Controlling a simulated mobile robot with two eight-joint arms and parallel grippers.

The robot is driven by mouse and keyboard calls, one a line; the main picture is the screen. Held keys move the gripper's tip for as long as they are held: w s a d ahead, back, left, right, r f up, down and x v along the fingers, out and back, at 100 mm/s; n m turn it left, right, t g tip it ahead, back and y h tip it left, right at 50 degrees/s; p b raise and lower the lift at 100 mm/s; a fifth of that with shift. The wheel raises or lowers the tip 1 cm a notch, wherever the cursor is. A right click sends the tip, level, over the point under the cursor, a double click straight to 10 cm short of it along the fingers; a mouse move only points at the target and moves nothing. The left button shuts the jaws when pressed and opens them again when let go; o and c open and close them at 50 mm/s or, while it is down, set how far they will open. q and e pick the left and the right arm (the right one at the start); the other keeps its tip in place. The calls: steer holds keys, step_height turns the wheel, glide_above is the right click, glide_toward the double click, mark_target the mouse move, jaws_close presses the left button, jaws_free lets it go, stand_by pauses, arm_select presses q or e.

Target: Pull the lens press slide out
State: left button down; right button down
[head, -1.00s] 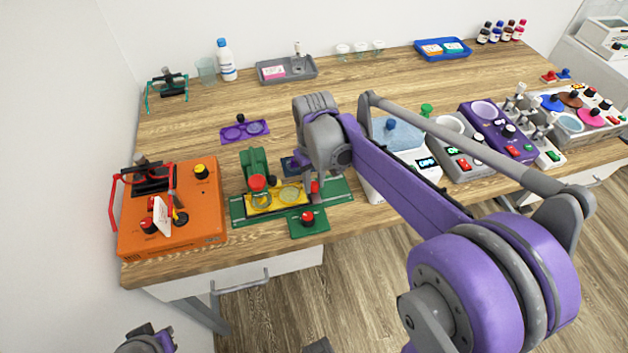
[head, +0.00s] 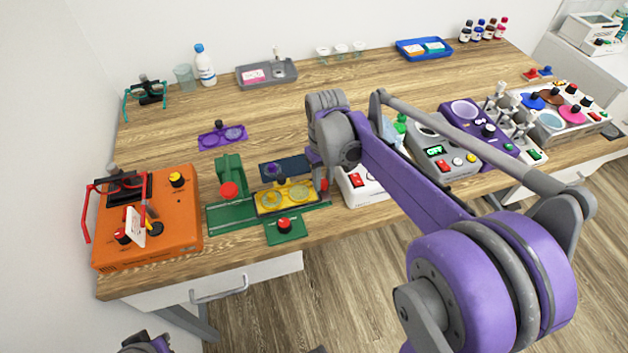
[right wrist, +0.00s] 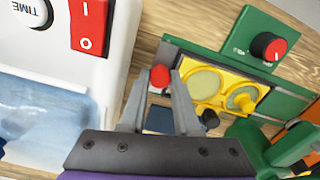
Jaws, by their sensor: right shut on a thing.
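My right gripper (right wrist: 159,84) is shut on the red knob (right wrist: 160,77) at the slide's end; the knob shows between the fingertips. The yellow slide (right wrist: 213,76) also shows in the right wrist view. In the head view my right arm hides most of this grip. A part of my left arm (head: 146,342) shows at the bottom left edge; its fingers cannot be made out.
An orange device (head: 160,237) with red glasses stands left of the press. A white device (head: 366,188) stands close right of my right gripper. A dark blue pad (head: 297,164) lies behind the slide. Purple lens tray (head: 210,142) lies farther back, with bare table around it.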

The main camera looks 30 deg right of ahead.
steer(key=shift+d, duration=0.3)
steer(key=c, duration=0.9)
jaws_free()
steer(key=shift+s, duration=0.1)
steer(key=shift+d, duration=0.1)
step_height(320, 180, up, 11)
steer(key=shift+f+p, duration=0.1)
steer(key=shift+p, duration=0.3)
